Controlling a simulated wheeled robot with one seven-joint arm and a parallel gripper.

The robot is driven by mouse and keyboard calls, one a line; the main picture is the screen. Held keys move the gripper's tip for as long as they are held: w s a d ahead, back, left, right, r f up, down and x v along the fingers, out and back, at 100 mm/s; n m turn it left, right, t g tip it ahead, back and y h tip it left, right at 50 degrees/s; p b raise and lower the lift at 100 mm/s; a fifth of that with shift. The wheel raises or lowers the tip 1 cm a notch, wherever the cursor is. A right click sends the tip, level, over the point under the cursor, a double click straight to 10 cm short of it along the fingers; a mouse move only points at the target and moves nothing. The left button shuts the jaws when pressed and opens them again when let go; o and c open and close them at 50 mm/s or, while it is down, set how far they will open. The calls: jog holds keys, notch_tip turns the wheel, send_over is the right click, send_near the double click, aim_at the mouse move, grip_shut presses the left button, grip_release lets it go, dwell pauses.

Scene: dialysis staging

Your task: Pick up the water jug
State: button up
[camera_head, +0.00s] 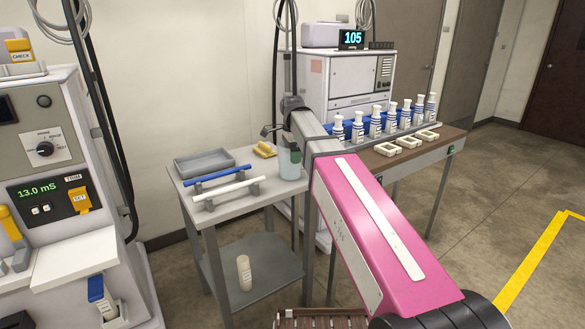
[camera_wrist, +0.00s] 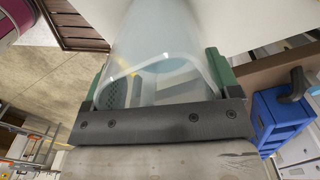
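The water jug (camera_head: 289,165) is a pale, translucent blue vessel at the right end of the grey cart's top. In the head view it looks upright, and my arm partly hides its upper part. In the wrist view the jug (camera_wrist: 160,50) fills the space between the green fingers of my gripper (camera_wrist: 160,80). The fingers lie along both sides of the jug and appear to touch it, so my gripper looks shut on it. I cannot tell whether the jug's base rests on the cart.
The grey cart (camera_head: 240,206) also holds a grey tray (camera_head: 204,163), a blue bar (camera_head: 220,175), a white bar (camera_head: 226,191) and a yellow item (camera_head: 264,149). A table (camera_head: 410,151) with several bottles stands to the right. A dialysis machine (camera_head: 60,150) is at left. Floor at right is clear.

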jog(key=c, duration=0.6)
jog(key=shift+r, duration=0.25)
